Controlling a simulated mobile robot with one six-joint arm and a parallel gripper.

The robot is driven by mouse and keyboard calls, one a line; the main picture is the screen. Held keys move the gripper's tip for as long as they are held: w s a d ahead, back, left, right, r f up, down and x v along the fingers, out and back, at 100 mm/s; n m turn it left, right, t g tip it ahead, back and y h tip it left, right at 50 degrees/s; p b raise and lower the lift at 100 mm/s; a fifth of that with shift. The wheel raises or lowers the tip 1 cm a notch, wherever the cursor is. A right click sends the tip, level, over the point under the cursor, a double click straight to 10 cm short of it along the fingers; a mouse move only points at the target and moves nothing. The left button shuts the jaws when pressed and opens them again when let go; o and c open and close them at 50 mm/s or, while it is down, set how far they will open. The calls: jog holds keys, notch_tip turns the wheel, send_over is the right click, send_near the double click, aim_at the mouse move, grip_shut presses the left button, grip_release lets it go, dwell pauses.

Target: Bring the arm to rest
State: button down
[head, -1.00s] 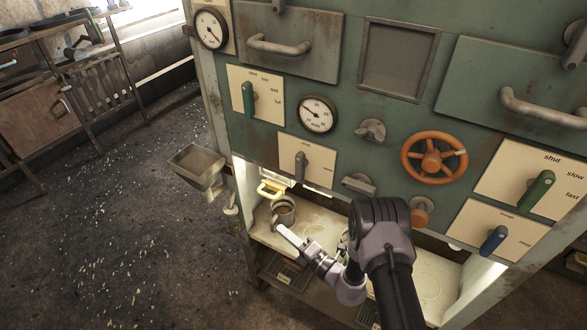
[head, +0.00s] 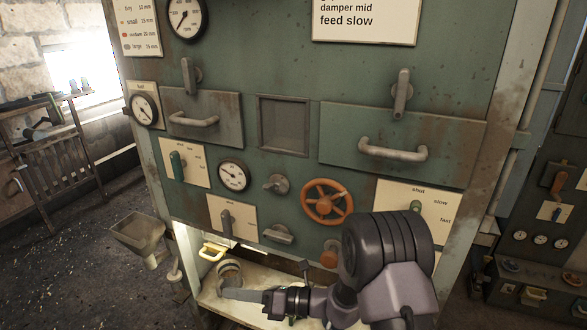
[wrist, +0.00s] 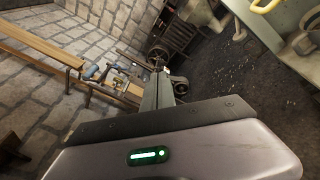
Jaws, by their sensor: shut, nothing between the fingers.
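My arm shows at the lower right of the head view, in front of a green control panel (head: 262,195). My gripper (head: 229,293) points left, in front of the lit shelf under the panel, and its fingers are together with nothing held. In the wrist view my gripper (wrist: 161,75) is shut and empty, with stone walls and dark floor beyond it. A metal cup (head: 229,272) stands on the shelf close behind the fingertips in the picture; I cannot tell the gap between them.
The panel carries an orange handwheel (head: 327,203), a drawer handle (head: 393,152) and several levers and gauges. A yellow handle (head: 213,252) sits by the shelf. A grey hopper (head: 139,233) stands left of the panel. The floor (head: 85,265) at left is mostly clear.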

jog(key=s+d+r+n+g+h, duration=0.2)
jog(key=s+d+r+n+h, duration=0.2)
jog(key=s+r+n, duration=0.3)
jog(key=s+d+r+n+g+h, duration=0.2)
jog(key=s+d+r+n+h, duration=0.15)
jog(key=s+r+n, duration=0.4)
jog(key=s+d+n+t+h, duration=0.3)
jog(key=s+d+n+h, duration=0.1)
jog(key=d, duration=0.4)
jog(key=s+d+r+n+t+h, duration=0.1)
jog(key=s+d+n+t+h, duration=0.3)
jog(key=d+n, duration=0.2)
jog(key=shift+s+d+r, duration=0.3)
jog(key=shift+s+d, duration=0.1)
jog(key=shift+d, duration=0.65)
